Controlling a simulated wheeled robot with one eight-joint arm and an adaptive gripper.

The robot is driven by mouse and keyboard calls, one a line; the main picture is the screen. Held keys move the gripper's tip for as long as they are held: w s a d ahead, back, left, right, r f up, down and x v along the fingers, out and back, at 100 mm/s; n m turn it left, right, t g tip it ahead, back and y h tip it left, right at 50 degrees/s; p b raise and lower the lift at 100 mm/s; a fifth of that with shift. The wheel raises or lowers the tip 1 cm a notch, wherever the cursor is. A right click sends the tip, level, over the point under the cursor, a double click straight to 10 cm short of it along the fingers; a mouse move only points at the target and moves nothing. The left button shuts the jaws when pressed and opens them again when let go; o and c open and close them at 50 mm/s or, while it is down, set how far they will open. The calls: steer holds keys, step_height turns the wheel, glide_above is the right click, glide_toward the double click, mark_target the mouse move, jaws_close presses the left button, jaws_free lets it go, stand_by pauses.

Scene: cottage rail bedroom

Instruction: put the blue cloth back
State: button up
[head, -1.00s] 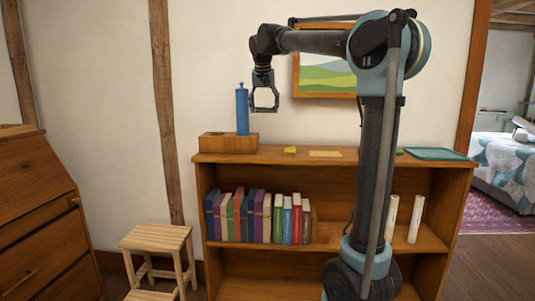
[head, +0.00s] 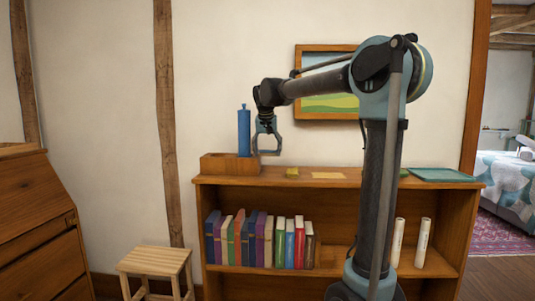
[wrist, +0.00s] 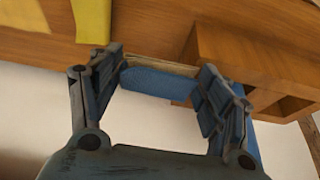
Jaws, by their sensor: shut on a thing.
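My gripper (head: 266,152) is low over the left part of the bookshelf top, just right of the wooden box (head: 218,164). In the wrist view my gripper (wrist: 160,84) has its fingers on either side of a flat blue piece, which looks like the blue cloth (wrist: 155,83). A pale, wood-coloured edge shows along its far side. The cloth cannot be made out in the head view. The wooden box (wrist: 245,50), with open compartments, is close beyond the right finger in the wrist view. I cannot tell whether the cloth touches the shelf top.
A tall blue bottle-like cylinder (head: 244,133) stands at the box, close left of my gripper. A small yellow item (head: 292,172), a tan sheet (head: 328,175) and a green tray-like item (head: 440,175) lie along the shelf top (head: 365,183). A stool (head: 154,261) stands left.

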steer(key=shift+f, duration=0.2)
steer(key=shift+f, duration=0.6)
steer(key=o, duration=1.2)
steer(key=shift+r, duration=0.35)
steer(key=v, duration=1.2)
steer(key=shift+r, duration=0.3)
